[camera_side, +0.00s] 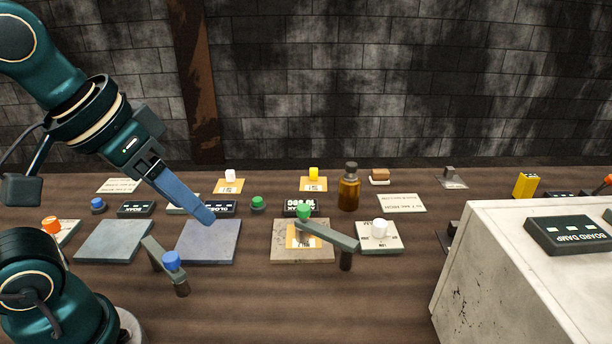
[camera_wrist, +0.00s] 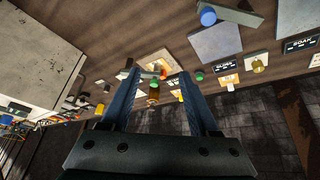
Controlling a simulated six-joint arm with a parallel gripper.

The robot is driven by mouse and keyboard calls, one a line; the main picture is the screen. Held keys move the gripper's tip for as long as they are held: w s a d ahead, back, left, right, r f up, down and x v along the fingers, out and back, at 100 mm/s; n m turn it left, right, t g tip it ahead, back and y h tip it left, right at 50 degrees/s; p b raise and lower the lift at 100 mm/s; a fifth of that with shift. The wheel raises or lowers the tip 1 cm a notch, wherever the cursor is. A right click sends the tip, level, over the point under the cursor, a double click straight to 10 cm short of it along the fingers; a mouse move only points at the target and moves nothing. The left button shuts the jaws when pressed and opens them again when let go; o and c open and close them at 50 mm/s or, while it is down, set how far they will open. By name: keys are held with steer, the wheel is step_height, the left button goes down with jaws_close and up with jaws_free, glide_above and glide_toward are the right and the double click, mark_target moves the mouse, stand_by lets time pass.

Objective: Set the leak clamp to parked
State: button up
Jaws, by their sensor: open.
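No label that reads as the leak clamp is legible, so I cannot tell which part it is. Two pivoting grey levers stand on the table: one with a blue knob (camera_side: 171,260) at front left, one with a green knob (camera_side: 303,212) over a beige plate (camera_side: 290,257). A white knob (camera_side: 379,228) sits on a pale labelled plate to the right. A small grey block (camera_side: 449,172) stands on a plate at the back right. My gripper (camera_side: 208,217) is above the slate-blue pad (camera_side: 210,250), holding nothing. In the wrist view its blue fingers (camera_wrist: 159,75) are apart.
An amber bottle (camera_side: 349,188) stands upright mid-table; it also shows between my fingers in the wrist view (camera_wrist: 153,98). A second pad (camera_side: 114,242) lies left. The front middle table is clear.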

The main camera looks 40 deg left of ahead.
steer(key=w+r+n+g, duration=0.1)
steer(key=w+r+n, duration=0.1)
steer(key=w+r, duration=0.45)
steer(key=n+g, duration=0.1)
steer(key=g, duration=0.3)
glide_above(303, 207)
step_height(303, 207, down, 13)
steer(key=shift+r, duration=0.2)
steer(key=shift+f, duration=2.7)
jaws_close()
